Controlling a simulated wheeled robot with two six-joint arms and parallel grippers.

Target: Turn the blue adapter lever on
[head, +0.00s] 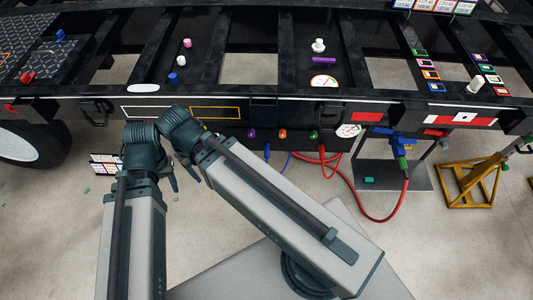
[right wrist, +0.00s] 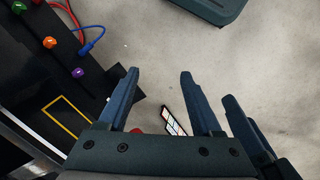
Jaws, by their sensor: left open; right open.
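A blue adapter (head: 398,141) hangs below the trailer's edge, right of centre in the head view. A green fitting and a red hose join its lower end. Its lever cannot be told apart clearly, nor its position. My left gripper (head: 173,178) is well left of the adapter, mostly hidden by my arm links, and open. My right gripper (right wrist: 162,72) is open in the right wrist view, with nothing between its fingers. Another dark finger, apparently of my left gripper, stands close beside it. Neither gripper touches the adapter.
The trailer frame (head: 260,84) crosses the top. A black panel holds purple, orange and green knobs (head: 282,134) with a blue cable and a red hose (head: 368,212). A yellow stand (head: 470,184) is at the right. A wheel (head: 25,145) is at the left.

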